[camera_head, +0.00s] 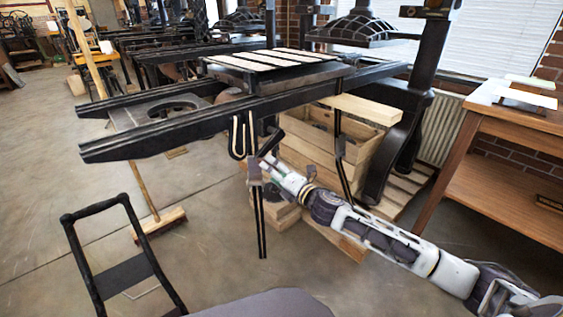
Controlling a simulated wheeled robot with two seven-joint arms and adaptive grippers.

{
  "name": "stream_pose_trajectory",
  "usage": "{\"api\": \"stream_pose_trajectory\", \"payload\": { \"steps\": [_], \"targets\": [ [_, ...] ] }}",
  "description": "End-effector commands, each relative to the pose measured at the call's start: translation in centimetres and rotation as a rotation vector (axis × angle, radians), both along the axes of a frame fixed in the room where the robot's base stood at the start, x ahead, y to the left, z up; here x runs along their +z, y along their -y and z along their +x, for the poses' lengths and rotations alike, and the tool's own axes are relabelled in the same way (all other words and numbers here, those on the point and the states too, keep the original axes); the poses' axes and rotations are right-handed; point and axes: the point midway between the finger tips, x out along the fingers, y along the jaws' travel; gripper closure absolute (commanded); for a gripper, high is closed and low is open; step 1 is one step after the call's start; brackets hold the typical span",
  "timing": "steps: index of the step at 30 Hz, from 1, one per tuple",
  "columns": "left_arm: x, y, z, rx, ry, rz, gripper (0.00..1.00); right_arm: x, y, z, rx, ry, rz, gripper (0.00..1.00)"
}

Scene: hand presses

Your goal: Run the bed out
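The press bed (275,62), a dark flat carriage with pale strips on top, sits on two long black rails (160,132) under the press's arched head (362,30). The rails' near ends stick out to the left, bare of the bed. A black looped bar, perhaps the crank (238,136), hangs below the near rail. My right gripper (262,172) is below the near rail, close to this bar and to a thin dark upright leg. I cannot tell whether it touches either, or whether its fingers are open or shut. My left gripper is out of view.
A wooden crate (318,150) stands under the press on a slatted pallet. A wooden table (505,170) is at right. A black tubular frame (122,275) stands at lower left, and a broom (160,222) rests on the floor. The floor at left is clear.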

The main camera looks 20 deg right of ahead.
Motion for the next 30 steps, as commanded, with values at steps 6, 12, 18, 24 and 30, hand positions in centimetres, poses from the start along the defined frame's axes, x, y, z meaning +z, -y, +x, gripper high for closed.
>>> {"api": "stream_pose_trajectory", "payload": {
  "steps": [6, 12, 18, 24, 30],
  "targets": [
    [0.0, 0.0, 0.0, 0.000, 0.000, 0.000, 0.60, 0.0, 0.0, 0.0, 0.000, -0.001, 0.000, 0.20],
    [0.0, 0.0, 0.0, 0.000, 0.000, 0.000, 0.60, -0.1, 0.1, -0.1, -0.002, -0.001, 0.000, 0.20],
    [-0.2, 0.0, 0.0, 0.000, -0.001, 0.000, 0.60, -0.2, 0.5, -0.8, -0.002, -0.002, -0.001, 0.20],
    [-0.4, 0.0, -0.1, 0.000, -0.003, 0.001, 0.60, -0.2, 0.9, -1.9, -0.002, -0.002, -0.001, 0.20],
    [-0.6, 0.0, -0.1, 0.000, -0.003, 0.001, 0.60, -0.1, 1.4, -3.1, -0.002, -0.001, 0.000, 0.20]
  ]
}}
